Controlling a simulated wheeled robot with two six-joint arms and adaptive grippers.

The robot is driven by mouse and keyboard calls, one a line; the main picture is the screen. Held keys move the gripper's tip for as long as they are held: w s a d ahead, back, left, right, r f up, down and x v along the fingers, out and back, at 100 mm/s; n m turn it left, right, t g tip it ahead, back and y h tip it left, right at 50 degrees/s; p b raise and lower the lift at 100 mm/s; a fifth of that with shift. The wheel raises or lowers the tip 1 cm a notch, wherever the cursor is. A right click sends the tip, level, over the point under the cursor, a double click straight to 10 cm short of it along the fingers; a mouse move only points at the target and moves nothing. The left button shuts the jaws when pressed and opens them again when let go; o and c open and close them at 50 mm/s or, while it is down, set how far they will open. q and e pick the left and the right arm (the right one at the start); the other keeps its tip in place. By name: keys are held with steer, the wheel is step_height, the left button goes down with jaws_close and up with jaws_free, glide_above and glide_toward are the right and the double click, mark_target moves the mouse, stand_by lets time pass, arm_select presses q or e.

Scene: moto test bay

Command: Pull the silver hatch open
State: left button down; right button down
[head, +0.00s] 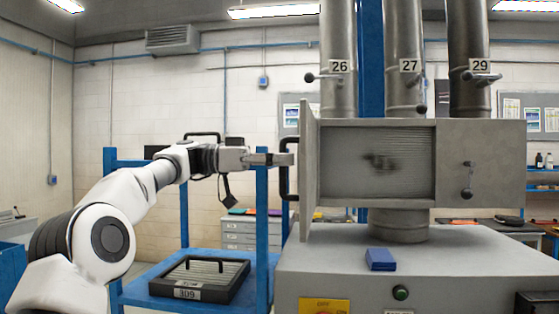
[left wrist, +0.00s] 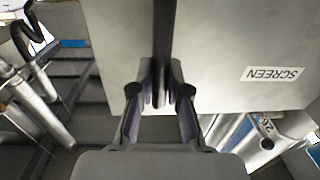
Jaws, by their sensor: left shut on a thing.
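The silver hatch (head: 309,165) is a flat metal door at the left side of a grey metal box (head: 480,150). It stands swung out from the box front and shows nearly edge-on, so the box's slatted inside is exposed. A black bar handle (head: 285,184) sits on the hatch's left face. My left gripper (head: 284,159) is shut on this handle. In the left wrist view, the fingers (left wrist: 160,95) close around the black handle bar (left wrist: 162,40), against the hatch panel (left wrist: 225,45) with an upside-down "SCREEN" label. My right gripper is not in view.
Pipes marked 26 (head: 338,60), 27 (head: 404,60) and 29 (head: 468,60) rise behind the box. A blue block (head: 380,259) lies on the grey cabinet top (head: 460,258). A blue rack (head: 150,295) at left holds a black tray (head: 187,293) marked 309.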

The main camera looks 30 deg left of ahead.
arm_select(q)
steer(key=shift+a, duration=0.15)
steer(key=shift+r, duration=0.1)
steer(key=c, duration=1.1)
jaws_free()
steer(key=shift+c, duration=0.2)
steer(key=shift+w, duration=0.1)
steer(key=v, duration=0.7)
steer(key=shift+a, duration=0.2)
